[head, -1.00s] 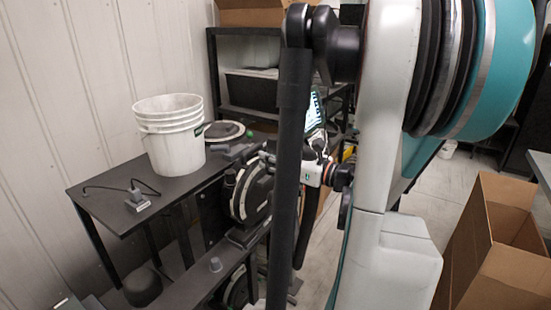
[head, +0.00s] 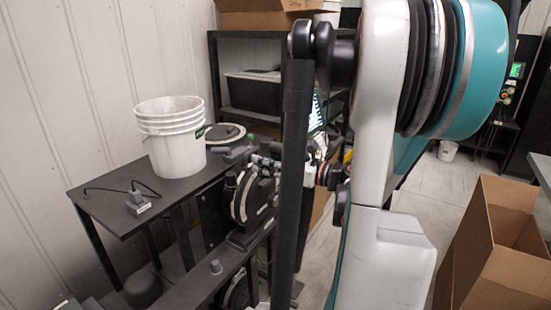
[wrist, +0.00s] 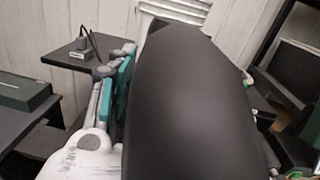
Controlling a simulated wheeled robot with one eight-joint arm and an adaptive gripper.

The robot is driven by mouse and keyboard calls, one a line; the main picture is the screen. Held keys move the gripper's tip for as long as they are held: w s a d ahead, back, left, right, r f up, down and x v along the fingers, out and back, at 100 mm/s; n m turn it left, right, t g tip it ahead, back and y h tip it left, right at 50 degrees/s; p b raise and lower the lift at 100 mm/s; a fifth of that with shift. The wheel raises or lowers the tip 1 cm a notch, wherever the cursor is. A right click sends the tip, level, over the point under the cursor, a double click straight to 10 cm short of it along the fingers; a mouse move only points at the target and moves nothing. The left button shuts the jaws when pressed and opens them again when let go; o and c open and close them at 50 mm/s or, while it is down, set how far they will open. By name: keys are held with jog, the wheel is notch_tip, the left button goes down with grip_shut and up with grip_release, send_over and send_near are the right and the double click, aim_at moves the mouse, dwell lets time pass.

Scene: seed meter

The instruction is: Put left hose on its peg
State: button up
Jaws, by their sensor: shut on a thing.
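My gripper (head: 268,163) is partly hidden behind my arm in the head view, in front of the round black seed meter (head: 254,194). In the wrist view its white body and teal-padded fingers (wrist: 122,78) show at the left. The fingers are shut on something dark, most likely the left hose. A large, smooth dark shape (wrist: 190,105), which looks like the hose close to the camera, fills the middle of the wrist view and hides what lies behind it. I cannot make out the left peg in either view.
A stack of white buckets (head: 173,135) and a small grey device with a cable (head: 137,200) stand on the dark table (head: 100,192) at the left. A black shelf (head: 250,36) is behind. An open cardboard box (head: 487,250) stands on the floor at right.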

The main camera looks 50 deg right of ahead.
jog(key=w+a+f+n+g+y+b, duration=0.1)
jog(key=w+a+f+n+y+b, duration=0.1)
jog(key=w+f+y+b, duration=0.3)
jog(key=w+a+f+n+g+y+b, duration=0.1)
jog(key=w+a+f+n+b, duration=0.15)
jog(key=f, duration=0.55)
jog(key=n+g+y+b, duration=0.5)
jog(key=y+b, duration=0.1)
jog(key=b, duration=0.1)
send_over(216, 262)
notch_tip(216, 262, down, 16)
jog(key=r, duration=0.1)
jog(key=shift+f+b, duration=2.3)
jog(key=shift+f, duration=1.55)
jog(key=shift+f+b, duration=0.3)
jog(key=shift+f, duration=0.65)
jog(key=shift+f, duration=0.5)
jog(key=o, duration=1.3)
jog(key=v, duration=1.2)
jog(key=shift+w+r, duration=0.1)
jog(key=shift+r, duration=0.05)
